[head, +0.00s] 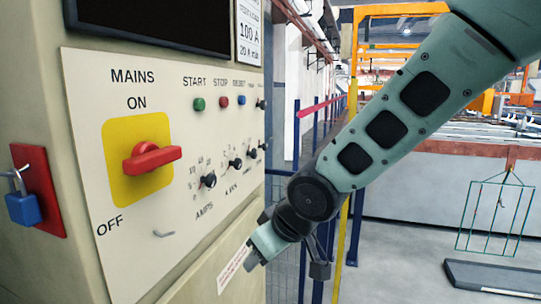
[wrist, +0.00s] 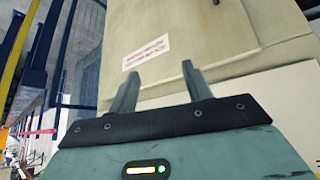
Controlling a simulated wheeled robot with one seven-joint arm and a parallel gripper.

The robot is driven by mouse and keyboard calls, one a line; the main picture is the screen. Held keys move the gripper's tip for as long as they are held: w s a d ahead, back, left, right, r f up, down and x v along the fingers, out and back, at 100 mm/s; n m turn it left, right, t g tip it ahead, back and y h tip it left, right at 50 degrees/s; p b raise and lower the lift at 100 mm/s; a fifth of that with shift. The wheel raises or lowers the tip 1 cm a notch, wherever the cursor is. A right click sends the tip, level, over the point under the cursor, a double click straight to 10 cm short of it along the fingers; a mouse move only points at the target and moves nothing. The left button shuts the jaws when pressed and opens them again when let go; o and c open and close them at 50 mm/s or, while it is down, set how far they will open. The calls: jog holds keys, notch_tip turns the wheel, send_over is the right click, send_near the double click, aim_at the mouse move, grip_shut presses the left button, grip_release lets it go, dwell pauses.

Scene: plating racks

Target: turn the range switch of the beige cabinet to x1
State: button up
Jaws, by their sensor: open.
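The beige cabinet (head: 170,30) fills the left of the head view, with a pale control panel (head: 85,260) on its front. Several small black knobs sit in a row on the panel, among them one above AMPS (head: 208,181) and one further right (head: 235,163). The far ones are small and steeply angled; I cannot read an x1 mark or tell which is the range switch. My gripper (head: 249,257) is low in front of the cabinet, below the knobs and apart from them. In the wrist view its two fingers (wrist: 160,88) are spread and empty, facing the lower cabinet (wrist: 215,45).
A red mains switch (head: 150,158) on a yellow plate and START, STOP and RESET buttons (head: 224,102) share the panel. A blue padlock (head: 22,208) hangs at left. A label (wrist: 146,53) is on the lower cabinet. Open floor (head: 400,255) lies right, with a green wire rack (head: 495,215).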

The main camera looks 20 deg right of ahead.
jog(key=w+d+r+t+y, duration=0.1)
jog(key=w+d+r+t, duration=0.1)
jog(key=w, duration=0.4)
jog(key=w+d+r+t+y, duration=0.1)
jog(key=w+d+r+t, duration=0.15)
jog(key=w, duration=0.45)
jog(key=n+y+p, duration=0.2)
jog(key=n+y, duration=0.3)
jog(key=y, duration=0.5)
send_near(256, 155)
jog(key=p+x, duration=0.6)
jog(key=x, duration=0.2)
jog(key=shift+w+r+p, duration=0.1)
jog(key=shift+r+p, duration=0.05)
jog(key=shift+p, duration=0.25)
jog(key=shift+a, duration=0.1)
jog(key=c, duration=1)
